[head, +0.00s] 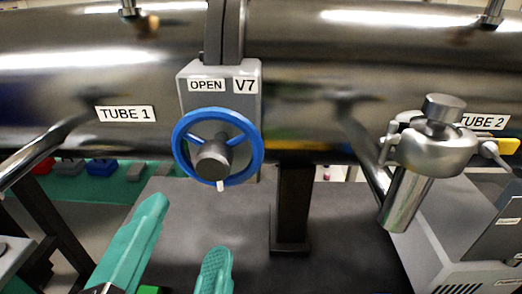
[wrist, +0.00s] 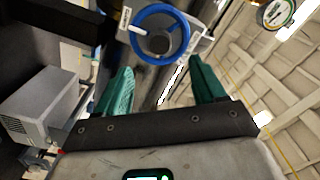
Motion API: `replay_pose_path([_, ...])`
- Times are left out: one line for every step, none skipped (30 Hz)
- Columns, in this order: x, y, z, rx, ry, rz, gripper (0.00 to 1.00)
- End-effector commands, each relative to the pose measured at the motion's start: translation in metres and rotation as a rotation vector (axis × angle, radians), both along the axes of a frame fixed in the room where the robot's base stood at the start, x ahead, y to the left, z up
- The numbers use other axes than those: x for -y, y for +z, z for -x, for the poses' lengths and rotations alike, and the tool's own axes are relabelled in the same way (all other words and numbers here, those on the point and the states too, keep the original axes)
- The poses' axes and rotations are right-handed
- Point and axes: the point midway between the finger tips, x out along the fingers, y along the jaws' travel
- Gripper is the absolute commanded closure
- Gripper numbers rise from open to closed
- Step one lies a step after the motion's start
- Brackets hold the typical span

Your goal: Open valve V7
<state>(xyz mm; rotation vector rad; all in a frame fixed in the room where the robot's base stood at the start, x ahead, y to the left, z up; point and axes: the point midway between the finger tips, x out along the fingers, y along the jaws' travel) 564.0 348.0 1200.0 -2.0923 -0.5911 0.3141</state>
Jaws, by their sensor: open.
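Valve V7 is a grey block (head: 218,92) with labels "OPEN" and "V7" on the dark shiny tube. Its blue handwheel (head: 256,150) has a grey hub and a small white mark at the bottom of the rim. The handwheel also shows at the top of the wrist view (wrist: 137,47). My gripper (head: 185,225) has two green fingers, spread apart and empty, below and in front of the wheel in the head view. In the wrist view my gripper (wrist: 163,82) points toward the wheel, which lies beyond the fingertips, apart from them.
The tube carries labels "TUBE 1" (head: 125,114) and "TUBE 2" (head: 482,121). A metal fitting (head: 430,150) with a yellow-handled lever juts out at the right. A dark support post (head: 293,205) stands below the tube. A grey box (head: 450,235) stands at lower right.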

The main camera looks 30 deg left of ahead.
Motion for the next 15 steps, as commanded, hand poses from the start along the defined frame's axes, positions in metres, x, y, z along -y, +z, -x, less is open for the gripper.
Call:
replay_pose_path([-0.004, 0.001, -0.007, -0.001, -0.002, 0.002, 0.31])
replay_pose_path([-0.006, 0.001, -0.012, -0.002, -0.003, 0.002, 0.31])
replay_pose_path([-0.010, 0.002, -0.018, -0.001, -0.003, 0.003, 0.31])
replay_pose_path([-0.013, 0.002, -0.023, -0.002, -0.004, 0.004, 0.31])
replay_pose_path([-0.016, 0.002, -0.028, -0.002, -0.004, 0.004, 0.31])
replay_pose_path([-0.020, 0.001, -0.034, -0.003, -0.003, 0.004, 0.31])
replay_pose_path([-0.023, 0.001, -0.039, -0.003, -0.003, 0.004, 0.31])
replay_pose_path([-0.026, 0.001, -0.044, -0.001, -0.002, 0.004, 0.31])
replay_pose_path([-0.029, 0.002, -0.050, -0.002, -0.002, 0.003, 0.31])
replay_pose_path([-0.032, 0.001, -0.054, -0.001, -0.002, 0.004, 0.31])
replay_pose_path([-0.034, 0.001, -0.058, -0.003, -0.003, 0.004, 0.31])
replay_pose_path([-0.037, 0.001, -0.062, -0.002, -0.001, 0.003, 0.31])
replay_pose_path([-0.040, 0.001, -0.065, -0.001, -0.001, 0.004, 0.31])
replay_pose_path([-0.041, 0.001, -0.068, -0.002, -0.001, 0.005, 0.31])
replay_pose_path([-0.043, 0.000, -0.072, -0.001, -0.001, 0.004, 0.31])
